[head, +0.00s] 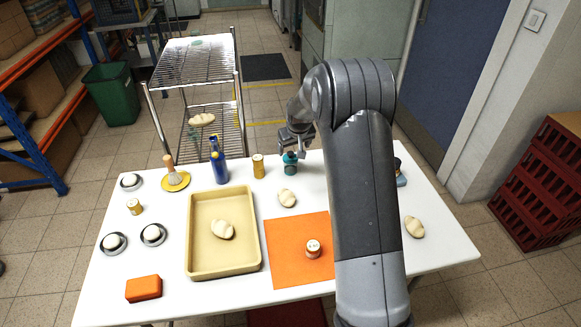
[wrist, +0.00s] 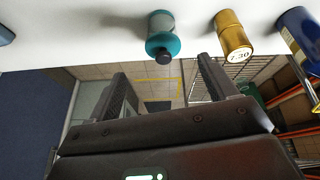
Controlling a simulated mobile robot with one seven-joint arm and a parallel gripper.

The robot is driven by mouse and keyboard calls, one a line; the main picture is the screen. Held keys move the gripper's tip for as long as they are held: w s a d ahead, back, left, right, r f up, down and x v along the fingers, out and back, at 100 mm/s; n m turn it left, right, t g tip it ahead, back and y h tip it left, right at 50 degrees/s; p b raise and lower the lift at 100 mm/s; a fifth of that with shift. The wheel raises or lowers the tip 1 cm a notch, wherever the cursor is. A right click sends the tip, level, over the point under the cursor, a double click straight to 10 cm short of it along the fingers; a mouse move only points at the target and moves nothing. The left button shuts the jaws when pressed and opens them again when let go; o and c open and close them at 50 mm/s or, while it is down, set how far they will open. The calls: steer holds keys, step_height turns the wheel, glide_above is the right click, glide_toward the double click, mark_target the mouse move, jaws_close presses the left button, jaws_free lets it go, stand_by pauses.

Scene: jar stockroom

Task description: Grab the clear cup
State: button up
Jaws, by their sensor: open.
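I cannot make out a clear cup in either view. My gripper (head: 297,146) is open and empty over the far edge of the white table, right by a small teal bottle (head: 290,162). In the wrist view the two fingers of my gripper (wrist: 162,88) are spread apart. The teal bottle with its dark cap (wrist: 163,38) shows beyond the fingertips there, and I see no contact with it. My arm hides part of the table's right side.
A gold jar (head: 258,166) and a blue bottle (head: 217,164) stand left of the teal bottle. A beige tray (head: 196,263) holds a pale lump. An orange mat (head: 283,262) carries a small jar (head: 313,249). A wire rack (head: 195,60) stands behind the table.

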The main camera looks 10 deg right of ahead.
mark_target(291, 156)
steer(key=x, duration=0.5)
steer(key=shift+w+f, duration=0.1)
steer(key=shift+f, duration=0.2)
steer(key=shift+a+x, duration=0.15)
steer(key=shift+x, duration=1.1)
steer(key=shift+a+x, duration=0.1)
steer(key=shift+x, duration=1.2)
steer(key=shift+w+r, duration=0.1)
steer(key=shift+w, duration=0.1)
steer(key=shift+c, duration=0.4)
steer(key=c, duration=1)
steer(key=shift+r, duration=0.1)
